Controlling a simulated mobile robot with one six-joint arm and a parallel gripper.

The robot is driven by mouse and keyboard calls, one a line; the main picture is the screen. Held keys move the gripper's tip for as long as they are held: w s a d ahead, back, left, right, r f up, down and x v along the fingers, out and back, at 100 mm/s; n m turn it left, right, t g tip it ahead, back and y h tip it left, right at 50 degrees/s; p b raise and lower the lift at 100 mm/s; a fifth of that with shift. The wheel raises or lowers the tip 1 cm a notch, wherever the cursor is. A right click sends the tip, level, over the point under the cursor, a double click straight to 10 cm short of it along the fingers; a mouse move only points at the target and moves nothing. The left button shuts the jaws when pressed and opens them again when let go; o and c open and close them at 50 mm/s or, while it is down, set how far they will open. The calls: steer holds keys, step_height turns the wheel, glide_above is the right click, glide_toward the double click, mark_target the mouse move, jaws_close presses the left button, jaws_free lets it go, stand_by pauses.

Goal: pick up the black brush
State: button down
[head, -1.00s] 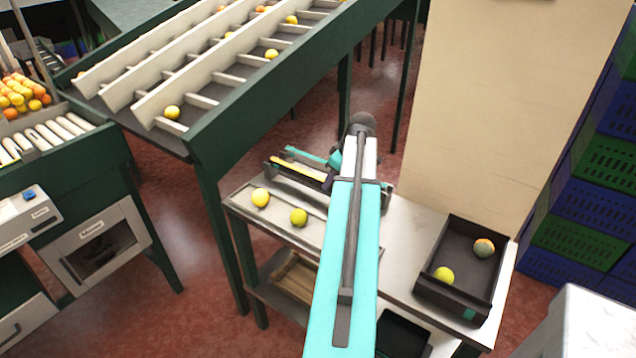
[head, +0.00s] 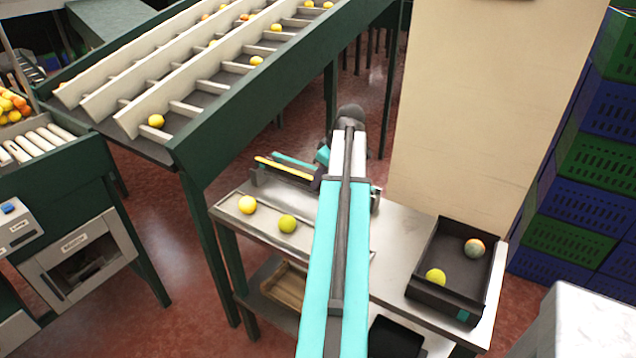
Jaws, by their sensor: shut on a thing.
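My arm reaches up from the bottom of the head view and bends over at its far end. My gripper (head: 318,181) is mostly hidden behind the arm, at the back of the grey metal table (head: 392,262). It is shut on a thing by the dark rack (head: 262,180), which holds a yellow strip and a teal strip. The black brush is hard to make out; only dark shapes show at the gripper, partly covered by the arm.
A yellow fruit (head: 247,205) and a greenish fruit (head: 288,224) lie on the table's left part. A black tray (head: 452,300) at right holds two fruits. A green-framed sorting conveyor (head: 240,125) stands behind left, a beige pillar (head: 480,110) behind, and stacked crates (head: 575,205) at right.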

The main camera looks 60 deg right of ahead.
steer(key=s+a+r+b, duration=0.1)
steer(key=s+a+b, duration=0.2)
steer(key=s+a, duration=0.7)
steer(key=shift+a+r+b, duration=0.2)
steer(key=shift+a+b, duration=0.15)
steer(key=shift+a, duration=0.2)
steer(key=shift+w, duration=0.1)
steer(key=w+a, duration=0.9)
steer(key=w, duration=0.3)
steer(key=w+a, duration=0.9)
steer(key=w, duration=0.2)
steer(key=w+a, duration=0.4)
steer(key=a, duration=0.5)
steer(key=w+a+r, duration=0.1)
steer(key=w+a, duration=0.3)
steer(key=a, duration=0.6)
steer(key=w+a, duration=0.4)
steer(key=a, duration=0.6)
steer(key=shift+w+r, duration=0.15)
steer(key=shift+r, duration=0.15)
